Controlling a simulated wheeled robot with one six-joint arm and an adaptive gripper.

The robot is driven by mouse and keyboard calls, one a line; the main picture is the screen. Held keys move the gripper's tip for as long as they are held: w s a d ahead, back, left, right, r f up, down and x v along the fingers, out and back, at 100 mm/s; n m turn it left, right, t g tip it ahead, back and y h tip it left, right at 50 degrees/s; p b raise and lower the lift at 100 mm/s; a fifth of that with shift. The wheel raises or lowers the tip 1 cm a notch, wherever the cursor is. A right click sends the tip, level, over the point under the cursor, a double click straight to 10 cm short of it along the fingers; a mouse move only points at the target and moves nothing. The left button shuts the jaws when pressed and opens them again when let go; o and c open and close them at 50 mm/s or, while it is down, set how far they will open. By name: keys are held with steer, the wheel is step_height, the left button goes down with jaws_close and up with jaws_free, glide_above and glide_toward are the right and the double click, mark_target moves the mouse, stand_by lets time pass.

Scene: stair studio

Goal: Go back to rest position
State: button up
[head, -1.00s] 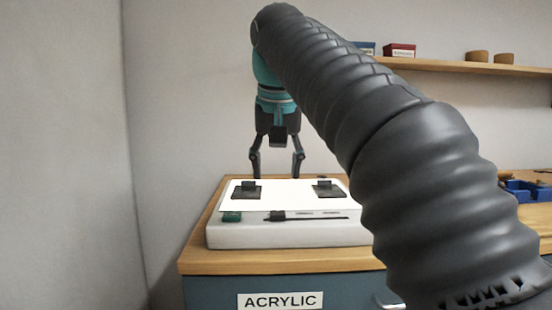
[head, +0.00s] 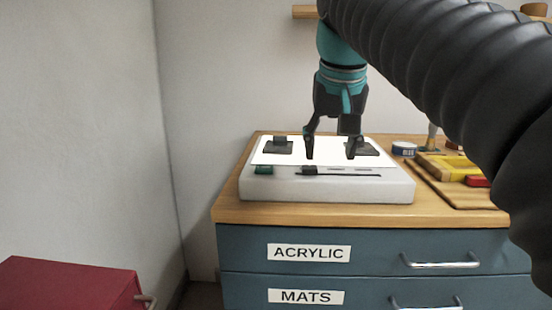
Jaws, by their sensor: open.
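My gripper (head: 331,157) points down above the white sheet on the pale box-like device, its two fingers spread apart with nothing between them. The device (head: 330,190) stands on the wooden cabinet top. The white sheet (head: 318,152) lies on it, with a dark block (head: 279,146) at its left and another dark block (head: 368,149) at its right, partly behind the right finger. A green switch (head: 264,170) and a dark slider (head: 309,171) show on its front. I cannot tell whether the fingertips touch the sheet.
The cabinet (head: 375,243) has drawers labelled ACRYLIC and MATS. A red box (head: 70,284) stands at lower left. My arm hides the upper right.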

steer(key=s+d+f, duration=0.2)
steer(key=s+f, duration=0.3)
steer(key=f, duration=0.4)
steer(key=s+d+f, duration=0.2)
steer(key=s+f, duration=0.4)
steer(key=f, duration=0.4)
steer(key=s+d+f, duration=0.1)
steer(key=s+f, duration=0.5)
steer(key=f, duration=0.4)
steer(key=shift+d+f+t, duration=0.15)
steer(key=shift+d+t, duration=0.25)
stand_by(1.1)
